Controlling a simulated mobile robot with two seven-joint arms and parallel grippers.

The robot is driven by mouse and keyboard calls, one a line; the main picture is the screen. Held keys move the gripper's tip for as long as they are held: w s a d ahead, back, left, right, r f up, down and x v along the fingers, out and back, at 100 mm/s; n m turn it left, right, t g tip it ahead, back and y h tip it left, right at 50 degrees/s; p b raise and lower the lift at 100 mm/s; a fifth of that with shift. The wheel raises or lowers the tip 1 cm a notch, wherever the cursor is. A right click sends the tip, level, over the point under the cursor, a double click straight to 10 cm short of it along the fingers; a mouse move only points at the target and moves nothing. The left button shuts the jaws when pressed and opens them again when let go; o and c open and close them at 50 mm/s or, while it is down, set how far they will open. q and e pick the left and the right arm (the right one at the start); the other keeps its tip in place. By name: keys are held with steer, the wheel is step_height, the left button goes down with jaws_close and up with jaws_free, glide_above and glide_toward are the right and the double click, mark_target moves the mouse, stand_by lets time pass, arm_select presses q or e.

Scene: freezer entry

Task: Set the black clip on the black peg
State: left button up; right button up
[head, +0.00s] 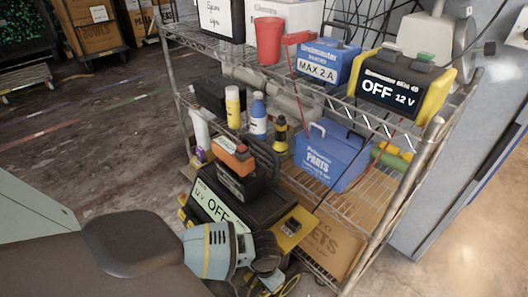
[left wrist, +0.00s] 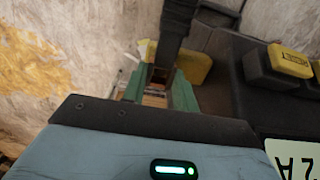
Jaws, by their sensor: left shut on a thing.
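My left gripper (left wrist: 158,88) shows in the left wrist view, with its green-padded fingers closed around a dark thing. A black upright piece (left wrist: 178,30) rises between the fingers and looks like the black clip; its far end is out of frame. Yellow parts show just behind it. In the head view my left arm comes in from the lower left and its hand is low at centre, beside a black-and-yellow charger (head: 235,212) marked 12 V OFF; the fingers are not clear there. I cannot make out the black peg for certain. My right gripper is not in view.
The wire rack (head: 418,160) holds a blue MAX 2 A charger (head: 325,60), a yellow OFF 12 V charger (head: 400,85), a blue parts box (head: 325,155) and bottles. Open floor lies left.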

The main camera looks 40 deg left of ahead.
arm_select(q)
steer(key=shift+f, duration=0.5)
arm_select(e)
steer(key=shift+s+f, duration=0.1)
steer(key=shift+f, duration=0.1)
arm_select(q)
steer(key=o, duration=1.1)
steer(key=shift+r, duration=0.1)
step_height(320, 180, up, 8)
steer(key=shift+f+p, duration=0.15)
steer(key=shift+p, duration=0.9)
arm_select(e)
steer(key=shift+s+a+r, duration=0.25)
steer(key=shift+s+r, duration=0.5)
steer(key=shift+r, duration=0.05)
arm_select(q)
steer(key=shift+d, duration=0.1)
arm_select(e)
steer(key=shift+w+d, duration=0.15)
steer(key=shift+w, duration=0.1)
